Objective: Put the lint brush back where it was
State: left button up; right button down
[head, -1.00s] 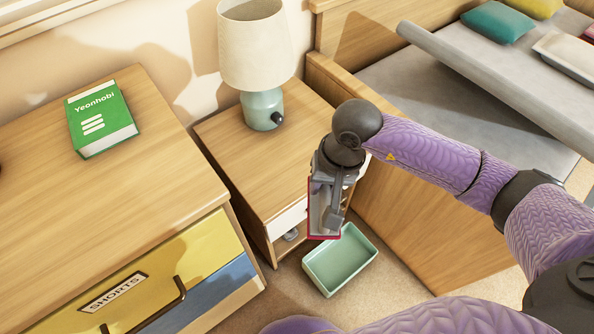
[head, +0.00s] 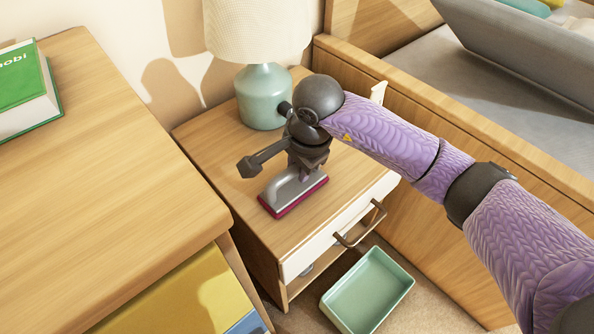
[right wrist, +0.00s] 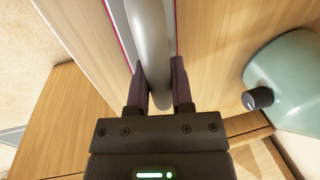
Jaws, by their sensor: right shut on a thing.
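The lint brush (head: 290,193) is grey with an arched handle and a dark red base. It is at the front part of the nightstand top (head: 238,150), base down and roughly level. I cannot tell whether it touches the wood or is just above it. My right gripper (head: 304,170) is shut on the brush's handle from above. In the right wrist view, the grey handle (right wrist: 152,40) runs between the two dark fingers (right wrist: 158,88), with a strip of red edge beside it. My left gripper is out of view.
A lamp with a teal base (head: 264,98) stands behind the brush. The nightstand's white drawer (head: 320,240) has a dark handle. A green tray (head: 368,290) is on the floor. A wooden dresser (head: 110,160) with a green book (head: 25,88) is at left, a bed (head: 480,105) at right.

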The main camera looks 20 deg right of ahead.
aim_at(308, 187)
jog(key=shift+r, duration=0.1)
jog(key=c, duration=0.5)
grip_release()
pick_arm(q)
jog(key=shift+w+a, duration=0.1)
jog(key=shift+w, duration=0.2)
pick_arm(e)
jog(key=shift+r, duration=0.15)
pick_arm(q)
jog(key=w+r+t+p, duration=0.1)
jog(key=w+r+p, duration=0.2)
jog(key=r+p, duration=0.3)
jog(key=shift+p, duration=0.8)
pick_arm(e)
notch_tip(308, 187, up, 12)
jog(key=s, duration=0.2)
jog(key=shift+d+f, duration=0.25)
jog(key=shift+d, duration=0.2)
